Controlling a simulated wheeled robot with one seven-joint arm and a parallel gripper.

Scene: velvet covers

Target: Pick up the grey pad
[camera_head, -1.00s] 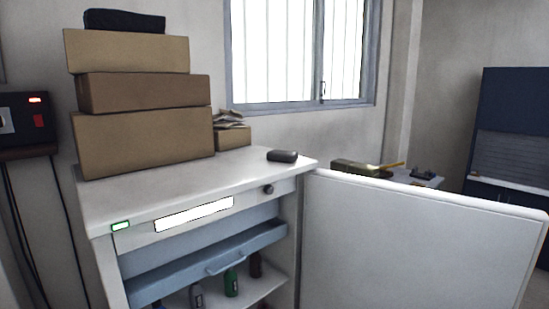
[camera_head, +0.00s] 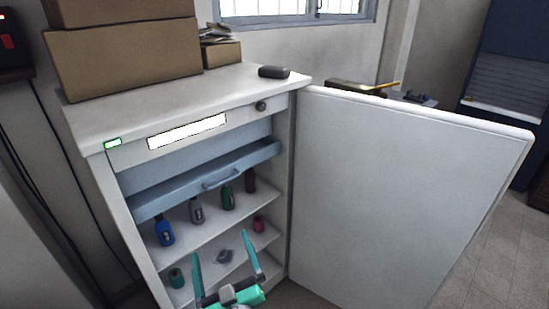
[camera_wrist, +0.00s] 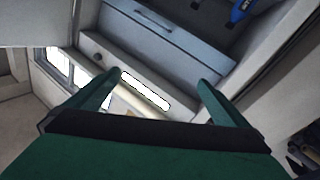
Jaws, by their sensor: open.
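A small dark grey, rounded flat thing (camera_head: 273,72) lies on the white cabinet top (camera_head: 190,92), near its right corner. A smaller grey thing (camera_head: 224,256) sits on a low shelf inside the open cabinet. I cannot tell for sure which is the grey pad. My gripper (camera_head: 222,250) shows at the bottom of the head view, its two green fingers spread and pointing up, in front of the lower shelves. In the wrist view my gripper (camera_wrist: 160,80) is open with nothing between its fingers, and no grey pad can be made out there.
Cardboard boxes (camera_head: 125,58) stand on the cabinet top at left. A blue drawer (camera_head: 205,180) with a handle is above shelves with several bottles, one blue (camera_head: 164,232). The open white door (camera_head: 400,190) blocks the right side. Floor (camera_head: 485,265) shows beyond it.

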